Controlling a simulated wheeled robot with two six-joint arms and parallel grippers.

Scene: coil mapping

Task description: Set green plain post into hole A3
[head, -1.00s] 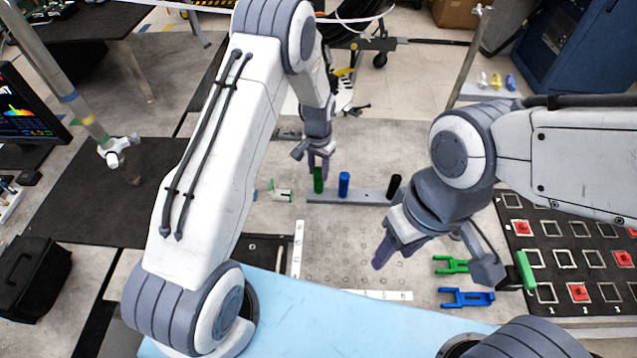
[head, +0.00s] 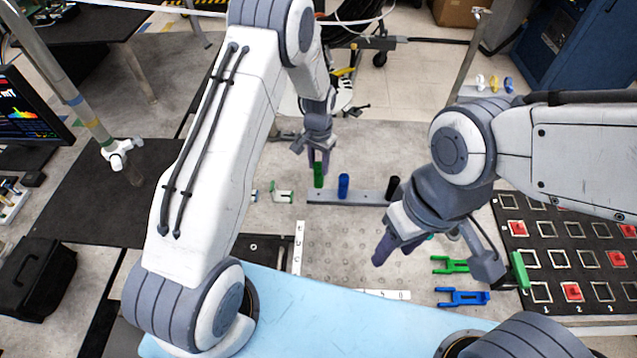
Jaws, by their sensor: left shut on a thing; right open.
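The green plain post (head: 319,177) stands upright at the left end of a grey rack bar (head: 365,198). My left gripper (head: 318,166) is shut on its upper part from above. Whether the post's lower end is clear of the bar is hard to tell. The grey hole board (head: 345,240) lies nearer to me, with a lettered strip (head: 298,245) on its left and a numbered strip (head: 385,294) along its near edge. The label A3 is too small to read. My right gripper (head: 384,250) is open and empty above the board's right part, hiding some holes.
A blue post (head: 343,186) and a black post (head: 392,188) stand on the same bar, the blue one close to the green post. Green (head: 450,265) and blue (head: 462,297) forked pieces lie right of the board. A black mat (head: 520,245) with square frames lies further right.

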